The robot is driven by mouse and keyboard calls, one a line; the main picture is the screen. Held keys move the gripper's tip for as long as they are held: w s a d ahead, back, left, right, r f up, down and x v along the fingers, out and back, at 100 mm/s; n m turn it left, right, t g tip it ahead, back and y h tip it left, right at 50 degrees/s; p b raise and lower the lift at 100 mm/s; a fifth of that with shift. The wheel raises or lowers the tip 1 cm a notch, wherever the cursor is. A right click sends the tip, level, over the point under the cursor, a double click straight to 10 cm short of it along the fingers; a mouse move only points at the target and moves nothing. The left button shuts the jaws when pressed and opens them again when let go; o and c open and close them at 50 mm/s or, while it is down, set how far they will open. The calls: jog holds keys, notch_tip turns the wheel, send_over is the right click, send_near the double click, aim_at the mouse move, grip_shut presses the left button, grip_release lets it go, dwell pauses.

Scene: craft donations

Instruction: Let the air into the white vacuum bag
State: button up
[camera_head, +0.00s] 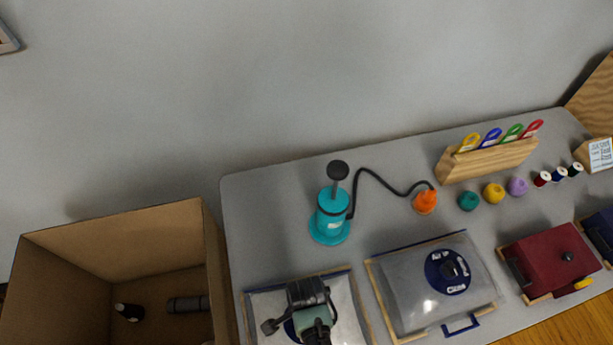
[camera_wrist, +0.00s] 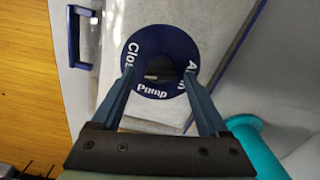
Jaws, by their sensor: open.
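A whitish bag (camera_head: 262,308) lies flat in a wooden-edged frame at the table's front left, mostly hidden by my arm in the head view. In the wrist view, the bag (camera_wrist: 112,45) carries a round dark-blue valve disc (camera_wrist: 157,91) lettered "Pump", with "Clos" and another word partly covered by my fingers. A dark centre (camera_wrist: 157,70) shows in the middle of the disc. My gripper (camera_wrist: 159,86) is open over the disc, one finger on each side of the centre. It also shows in the head view (camera_head: 310,318). Whether the fingers touch the valve cannot be told.
A teal pump (camera_head: 331,215) with a black hose to an orange nozzle (camera_head: 425,201) stands behind. A second pale bag (camera_head: 405,290) and a maroon bag (camera_head: 550,260) lie to the right. A cardboard box (camera_head: 215,270) stands left. Yarn balls (camera_head: 493,193) sit farther back.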

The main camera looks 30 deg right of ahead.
grip_shut()
